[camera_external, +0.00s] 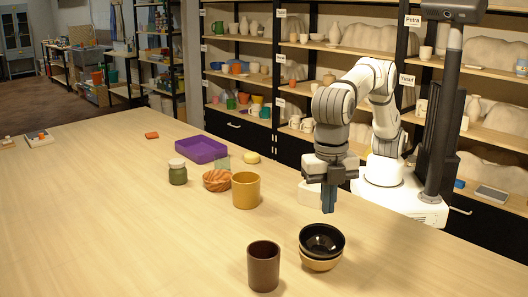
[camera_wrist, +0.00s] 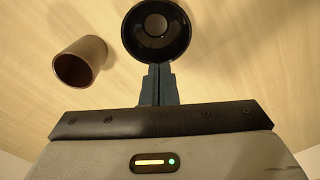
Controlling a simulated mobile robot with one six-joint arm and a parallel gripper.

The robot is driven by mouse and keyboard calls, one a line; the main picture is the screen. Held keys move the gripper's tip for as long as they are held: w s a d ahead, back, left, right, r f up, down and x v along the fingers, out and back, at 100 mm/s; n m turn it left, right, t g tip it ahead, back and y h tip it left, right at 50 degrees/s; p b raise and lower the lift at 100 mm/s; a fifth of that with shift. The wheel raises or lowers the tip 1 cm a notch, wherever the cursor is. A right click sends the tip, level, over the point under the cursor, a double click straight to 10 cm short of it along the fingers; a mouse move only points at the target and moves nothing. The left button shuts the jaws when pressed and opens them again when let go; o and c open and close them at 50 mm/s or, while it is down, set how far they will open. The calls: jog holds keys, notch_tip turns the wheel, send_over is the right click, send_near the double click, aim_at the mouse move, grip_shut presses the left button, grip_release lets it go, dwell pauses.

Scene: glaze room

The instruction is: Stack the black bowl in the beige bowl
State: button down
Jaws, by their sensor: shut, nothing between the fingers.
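The black bowl (camera_external: 322,238) sits upright inside the beige bowl (camera_external: 320,264) near the front of the table in the external view. Only the lower outside of the beige bowl shows below the black one. In the wrist view the black bowl (camera_wrist: 156,30) lies just beyond my fingertips, and the beige bowl is hidden under it. My gripper (camera_external: 328,208) points down above and behind the bowls, apart from them in the external view. Its fingers (camera_wrist: 158,70) are shut together and hold nothing.
A dark brown cup (camera_external: 263,266) stands close left of the bowls; it also shows in the wrist view (camera_wrist: 80,62). A mustard pot (camera_external: 246,190), a striped orange bowl (camera_external: 216,180), a green jar (camera_external: 177,172) and a purple tray (camera_external: 201,150) stand farther back.

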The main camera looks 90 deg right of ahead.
send_near(316, 243)
jog(key=shift+n, duration=0.3)
jog(key=a+f, duration=0.1)
jog(key=f, duration=0.1)
jog(key=s+a+f, duration=0.1)
jog(key=f, duration=0.1)
jog(key=a+f, duration=0.2)
jog(key=shift+s, duration=0.2)
jog(key=d, duration=0.2)
jog(key=w+d, duration=0.1)
jog(key=shift+d+r+p, duration=0.1)
jog(key=shift+r+p, duration=0.15)
jog(key=shift+p, duration=0.05)
jog(key=shift+d+f, duration=0.1)
jog(key=shift+d, duration=0.15)
